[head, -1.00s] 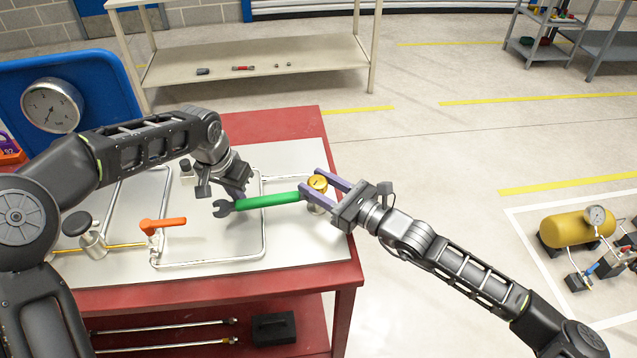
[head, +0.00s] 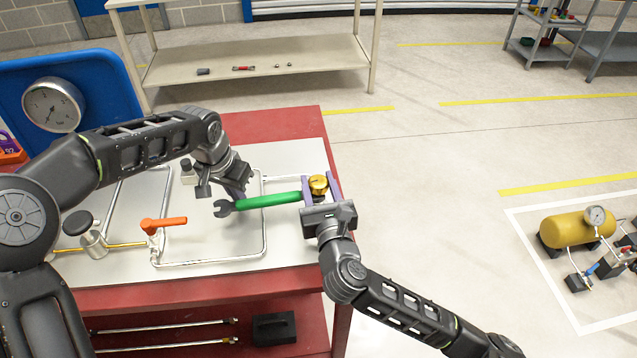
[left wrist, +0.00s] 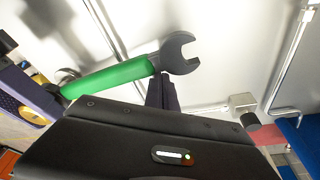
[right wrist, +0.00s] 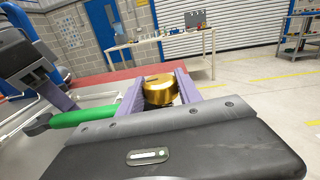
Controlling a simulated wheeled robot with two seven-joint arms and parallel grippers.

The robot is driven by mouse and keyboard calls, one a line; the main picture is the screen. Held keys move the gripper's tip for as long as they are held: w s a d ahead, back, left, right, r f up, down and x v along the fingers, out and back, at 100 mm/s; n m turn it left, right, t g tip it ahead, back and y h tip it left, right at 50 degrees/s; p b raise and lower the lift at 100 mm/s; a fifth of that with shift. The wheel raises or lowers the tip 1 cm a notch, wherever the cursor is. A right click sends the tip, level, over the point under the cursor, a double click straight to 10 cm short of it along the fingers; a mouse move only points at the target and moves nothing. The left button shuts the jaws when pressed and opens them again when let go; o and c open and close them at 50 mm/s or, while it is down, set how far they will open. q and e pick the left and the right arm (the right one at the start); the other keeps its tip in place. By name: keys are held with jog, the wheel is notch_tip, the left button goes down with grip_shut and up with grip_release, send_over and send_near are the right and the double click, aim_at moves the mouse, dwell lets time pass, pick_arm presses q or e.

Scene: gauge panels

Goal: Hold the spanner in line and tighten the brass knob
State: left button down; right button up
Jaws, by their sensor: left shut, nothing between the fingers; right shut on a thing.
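The spanner has a green handle (head: 270,200) and a dark open-ended jaw, and lies across the panel with its handle end beside the brass knob (head: 318,185). My left gripper (head: 240,194) is shut and empty, its fingers at the spanner's neck just behind the jaw; I cannot tell if they touch it. In the left wrist view the spanner (left wrist: 115,76) crosses just beyond the fingertips. My right gripper (head: 320,182) is shut on the brass knob, with a lilac finger on each side. The right wrist view shows the knob (right wrist: 160,92) between the fingers.
The panel carries metal pipework, an orange valve lever (head: 164,224) and a black-capped valve (head: 77,224). A round gauge (head: 53,105) is on the blue board at the left. The red bench (head: 200,296) has a lower shelf with rods.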

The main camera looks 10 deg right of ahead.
jog(key=shift+a+f+m+h, duration=0.15)
jog(key=shift+m+h, duration=0.65)
jog(key=shift+h, duration=0.5)
jog(key=o, duration=1.4)
jog(key=shift+c, duration=0.2)
jog(key=shift+d, duration=0.2)
jog(key=shift+w+d+n+y, duration=0.1)
jog(key=shift+n+y, duration=0.6)
jog(key=shift+y, duration=0.3)
jog(key=n+y, duration=0.3)
jog(key=y, duration=0.2)
jog(key=shift+g, duration=0.4)
jog(key=shift+a+n+g+y, duration=0.2)
jog(key=shift+n+g+y, duration=0.9)
jog(key=shift+n+y, duration=0.55)
jog(key=shift+a+n+g+y, duration=0.2)
jog(key=shift+n+g+y, duration=1)
jog(key=shift+y, duration=0.85)
